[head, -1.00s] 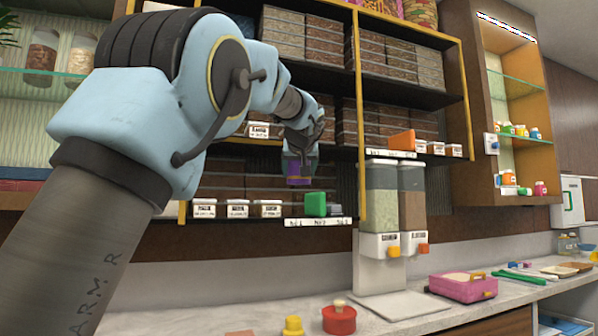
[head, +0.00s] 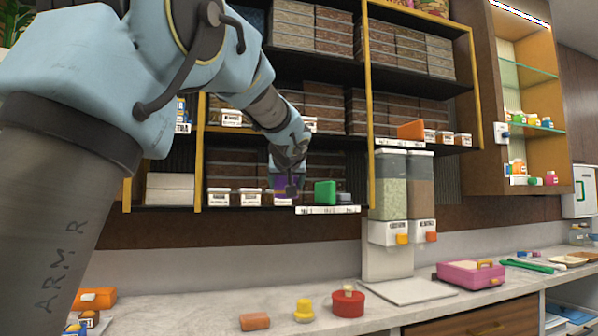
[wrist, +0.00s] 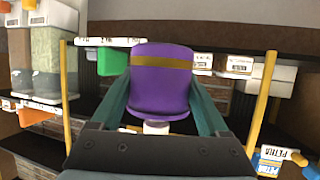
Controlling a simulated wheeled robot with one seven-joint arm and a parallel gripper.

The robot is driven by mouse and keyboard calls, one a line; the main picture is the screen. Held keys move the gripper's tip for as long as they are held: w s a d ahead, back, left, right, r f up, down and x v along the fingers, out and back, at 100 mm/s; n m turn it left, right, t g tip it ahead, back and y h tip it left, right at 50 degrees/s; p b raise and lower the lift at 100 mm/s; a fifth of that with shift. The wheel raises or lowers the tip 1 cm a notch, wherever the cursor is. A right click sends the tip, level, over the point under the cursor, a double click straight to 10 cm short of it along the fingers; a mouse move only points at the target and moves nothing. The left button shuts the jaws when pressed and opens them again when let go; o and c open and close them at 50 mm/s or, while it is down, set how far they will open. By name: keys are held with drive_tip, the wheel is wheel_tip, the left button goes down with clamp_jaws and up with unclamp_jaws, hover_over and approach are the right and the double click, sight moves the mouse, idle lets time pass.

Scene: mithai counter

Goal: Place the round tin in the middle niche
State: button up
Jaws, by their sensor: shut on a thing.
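The round tin (wrist: 160,85) is purple with a gold band. In the wrist view it sits between the two teal fingers of my gripper (wrist: 160,105), which is shut on it. In the head view the tin (head: 291,182) shows only in part below my gripper (head: 287,173), at the lower shelf opening and left of a green block (head: 325,192). A white label strip (head: 328,210) runs along the shelf edge below the green block. The niche dividers are too dark and small to make out, and I cannot tell whether the tin touches the shelf.
White labelled boxes (head: 248,197) stand on the shelf left of the tin. A yellow post (head: 369,150) rises right of the green block, beside two dispensers (head: 392,190). A red tin (head: 348,301) and a yellow piece (head: 304,310) stand on the counter below.

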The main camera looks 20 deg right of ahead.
drive_tip(key=w+a+f+n+y, duration=0.2)
drive_tip(key=w+a+f, duration=0.1)
drive_tip(key=a+f, duration=1.8)
drive_tip(key=w+a+f+n+y, duration=0.2)
drive_tip(key=a+f+y, duration=0.1)
drive_tip(key=a+f, duration=1.8)
drive_tip(key=shift+w+f+n+t, duration=0.3)
drive_tip(key=shift+w+f+t, duration=0.1)
drive_tip(key=shift+f, duration=0.55)
